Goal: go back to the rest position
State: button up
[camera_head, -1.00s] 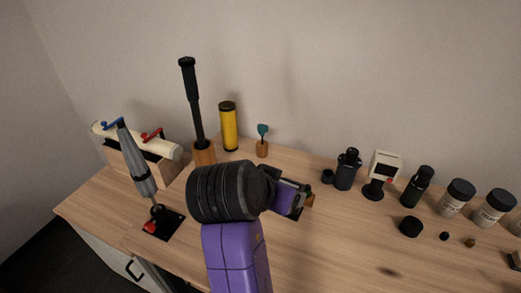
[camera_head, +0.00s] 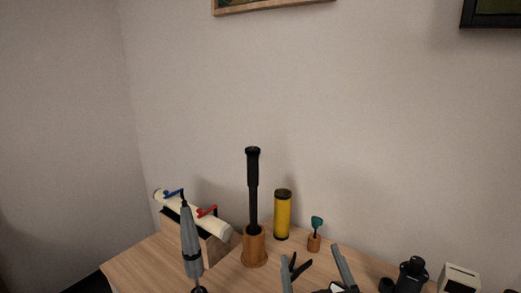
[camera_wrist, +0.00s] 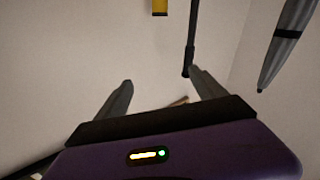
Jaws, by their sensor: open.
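My gripper (camera_head: 313,262) shows at the bottom edge of the head view, its two grey fingers pointing up and spread apart. In the wrist view my gripper (camera_wrist: 160,77) is open, with nothing between its fingers; plain wall fills most of the space beyond them. The wooden table (camera_head: 140,271) lies low in the head view, with its front part cut off. Most of my arm is out of the head view.
A grey folded tripod-like object (camera_head: 190,245), a cream roll with red and blue handles (camera_head: 205,217), a black rod in a wooden holder (camera_head: 253,195), a yellow cylinder (camera_head: 282,215) and black binoculars (camera_head: 411,273) stand on the table. The space above is clear.

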jog(key=s+d+f+m+g, duration=0.1)
jog(key=s+d+f, duration=0.2)
jog(key=s, duration=0.9)
jog(key=s+d+f+m+g, duration=0.1)
jog(key=s+d+f, duration=0.3)
jog(key=s, duration=0.9)
jog(key=s+d+f+m+g+h, duration=0.1)
jog(key=s+d+f+g, duration=0.1)
jog(key=s+f, duration=0.6)
jog(key=s+d, duration=0.1)
jog(key=s, duration=0.4)
jog(key=shift+s+d, duration=0.15)
jog(key=shift+d, duration=0.05)
jog(key=shift+c, duration=0.2)
